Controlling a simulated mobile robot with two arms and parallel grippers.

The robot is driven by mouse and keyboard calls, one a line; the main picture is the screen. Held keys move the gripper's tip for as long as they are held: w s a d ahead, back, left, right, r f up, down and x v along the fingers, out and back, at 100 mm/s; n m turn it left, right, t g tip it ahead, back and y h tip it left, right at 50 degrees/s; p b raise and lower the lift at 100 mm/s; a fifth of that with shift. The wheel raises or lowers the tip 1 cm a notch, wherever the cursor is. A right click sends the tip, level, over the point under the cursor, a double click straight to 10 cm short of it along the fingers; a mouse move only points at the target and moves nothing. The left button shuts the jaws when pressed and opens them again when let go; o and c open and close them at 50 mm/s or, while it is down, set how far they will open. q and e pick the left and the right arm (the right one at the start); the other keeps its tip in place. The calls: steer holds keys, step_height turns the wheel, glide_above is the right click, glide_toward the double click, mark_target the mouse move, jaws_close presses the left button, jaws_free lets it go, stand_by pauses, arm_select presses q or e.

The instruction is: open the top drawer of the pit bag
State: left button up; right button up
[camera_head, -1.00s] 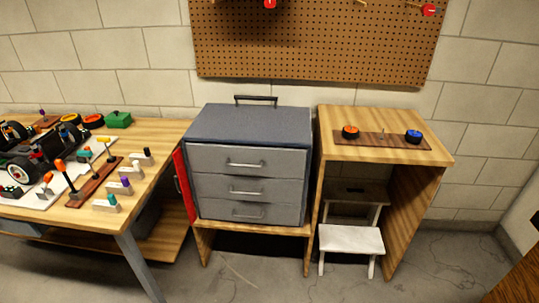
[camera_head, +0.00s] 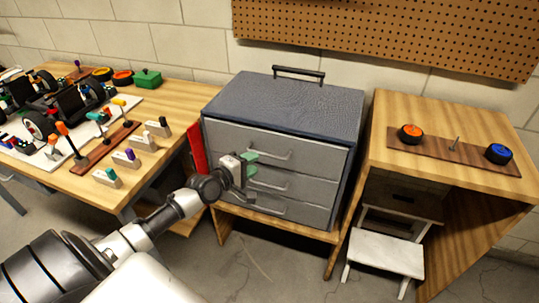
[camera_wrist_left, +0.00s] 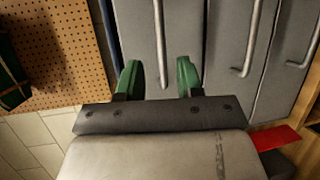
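The pit bag (camera_head: 282,105) is a blue-grey box with three grey drawers, all shut, on a low wooden stand. The top drawer (camera_head: 310,160) has a silver bar handle (camera_head: 270,155). My left gripper (camera_head: 249,167), with green fingers, is at the left part of the drawer fronts, close to the top handle. In the left wrist view, turned sideways, the gripper (camera_wrist_left: 159,80) is open and the top handle (camera_wrist_left: 160,40) lines up with the gap between its fingers. I cannot tell whether the fingers touch it. My right gripper is not in view.
A workbench (camera_head: 185,95) with car parts and tools stands left of the bag. A red panel (camera_head: 196,150) is at the bag's left side. A wooden table (camera_head: 455,165) with wheels on a strip is at the right, with a white step stool (camera_head: 385,252) beneath.

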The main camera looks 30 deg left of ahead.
mark_target(267, 155)
arm_select(q)
steer(key=b+x, duration=0.1)
steer(key=x, duration=0.6)
steer(key=shift+w+f, duration=0.15)
steer(key=shift+w, duration=0.05)
jaws_close()
